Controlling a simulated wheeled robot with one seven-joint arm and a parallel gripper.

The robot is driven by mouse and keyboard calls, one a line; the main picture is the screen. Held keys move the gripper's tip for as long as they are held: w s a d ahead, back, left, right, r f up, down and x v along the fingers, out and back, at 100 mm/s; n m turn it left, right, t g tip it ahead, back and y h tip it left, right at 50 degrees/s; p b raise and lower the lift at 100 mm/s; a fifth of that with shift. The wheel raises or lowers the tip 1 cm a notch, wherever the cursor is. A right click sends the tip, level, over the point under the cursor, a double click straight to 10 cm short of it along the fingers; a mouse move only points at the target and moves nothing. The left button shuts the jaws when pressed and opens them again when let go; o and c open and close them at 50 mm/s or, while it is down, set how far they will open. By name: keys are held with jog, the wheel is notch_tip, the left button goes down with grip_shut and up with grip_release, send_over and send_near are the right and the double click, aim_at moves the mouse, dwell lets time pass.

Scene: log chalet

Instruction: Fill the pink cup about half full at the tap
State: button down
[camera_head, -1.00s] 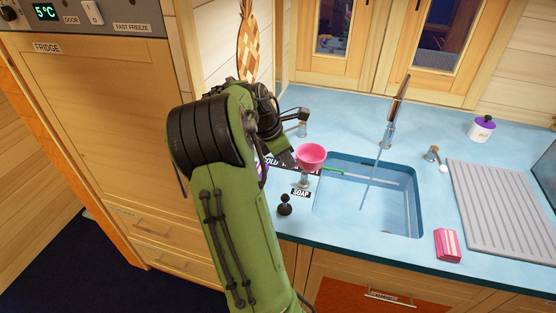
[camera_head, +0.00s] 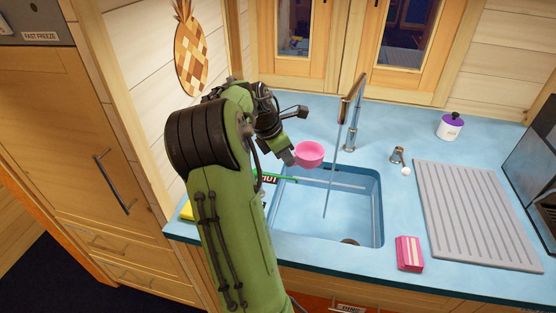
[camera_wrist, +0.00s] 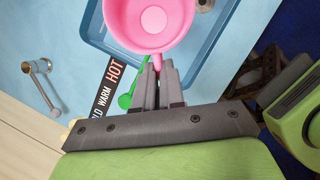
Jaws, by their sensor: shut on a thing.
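The pink cup (camera_head: 308,154) is held upright over the back left edge of the blue sink (camera_head: 376,225). My gripper (camera_wrist: 158,78) is shut on the cup's handle, and the cup (camera_wrist: 184,40) fills the top of the wrist view. Its inside looks empty. The tap (camera_head: 352,112) stands behind the sink, and a thin stream of water (camera_head: 333,175) falls from it into the sink. The stream is to the right of the cup and apart from it.
A hot-warm-cold label (camera_wrist: 113,75) and a green utensil (camera_wrist: 126,100) lie near my gripper. A lidded white jar (camera_head: 450,127) stands at the back right.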

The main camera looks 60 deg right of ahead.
aim_at(317, 151)
jog(key=shift+s+d+f+b, duration=0.55)
jog(key=shift+s+d+f, duration=0.2)
jog(key=shift+d, duration=0.15)
jog(key=s+d+p, duration=0.2)
jog(key=d, duration=0.1)
jog(key=s+d+p, duration=0.1)
jog(key=s+d, duration=0.1)
jog(key=shift+d+r, duration=0.1)
jog(key=shift+r, duration=0.2)
jog(key=shift+s+d+f+p, duration=0.15)
jog(key=shift+s+d+p, duration=0.2)
jog(key=shift+d, duration=0.1)
jog(key=shift+w+a, duration=0.1)
